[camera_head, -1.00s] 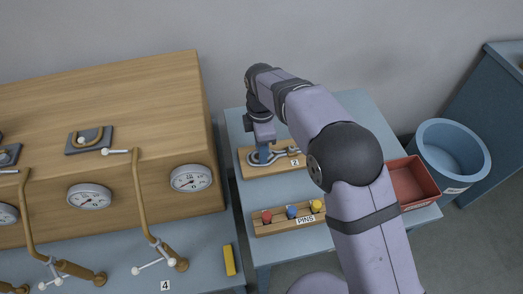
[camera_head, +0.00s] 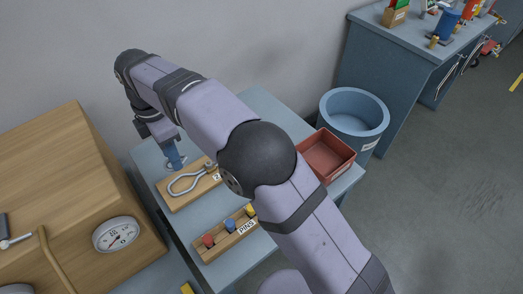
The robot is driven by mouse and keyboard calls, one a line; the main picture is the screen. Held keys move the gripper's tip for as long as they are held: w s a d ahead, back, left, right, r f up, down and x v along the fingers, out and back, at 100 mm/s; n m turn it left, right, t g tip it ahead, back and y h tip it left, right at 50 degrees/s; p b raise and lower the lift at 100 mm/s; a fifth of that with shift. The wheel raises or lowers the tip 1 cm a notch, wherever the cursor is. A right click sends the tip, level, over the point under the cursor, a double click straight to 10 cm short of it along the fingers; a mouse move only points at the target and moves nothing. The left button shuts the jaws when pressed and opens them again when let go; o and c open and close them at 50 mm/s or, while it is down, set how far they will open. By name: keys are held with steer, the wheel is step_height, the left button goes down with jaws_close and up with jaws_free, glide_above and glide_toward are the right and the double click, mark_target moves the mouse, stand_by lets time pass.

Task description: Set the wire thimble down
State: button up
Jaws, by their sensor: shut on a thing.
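My gripper (camera_head: 175,161), with blue fingers, points down over the back left of the blue table, just behind the wooden board marked 2 (camera_head: 176,205). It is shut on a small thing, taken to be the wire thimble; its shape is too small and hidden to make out. I cannot tell whether it touches the table. A grey metal loop with a pin end (camera_head: 183,187) lies on the board, in front of the fingers.
A wooden rack marked PINS (camera_head: 227,240) holds red, blue and yellow pins. A red tray (camera_head: 345,168) sits at the table's right end, with a blue bin (camera_head: 354,105) beyond. Bare table (camera_head: 203,215) lies between board and rack.

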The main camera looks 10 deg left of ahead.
steer(key=w+d+r+m+p, duration=0.2)
steer(key=w+d+r+m, duration=0.25)
steer(key=w+d, duration=0.8)
steer(key=m+p, duration=0.3)
steer(key=m, duration=1)
glide_above(320, 163)
step_height(320, 163, down, 6)
steer(key=shift+f+p, duration=1.55)
steer(key=shift+f, duration=3.4)
steer(key=shift+f, duration=0.15)
